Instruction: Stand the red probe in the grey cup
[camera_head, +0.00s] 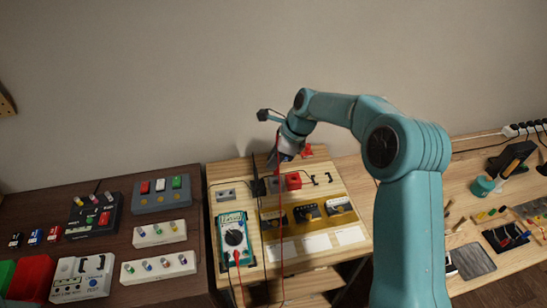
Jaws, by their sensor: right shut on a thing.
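My right gripper (286,153) is above the back of the light wooden board, partly hidden by its own wrist. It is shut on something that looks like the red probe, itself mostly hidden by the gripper. A thin red lead (279,215) hangs from there down across the board. My left gripper is not in view.
Button boxes (161,194) fill the dark table at left. Tools cover the right bench, partly behind my arm.

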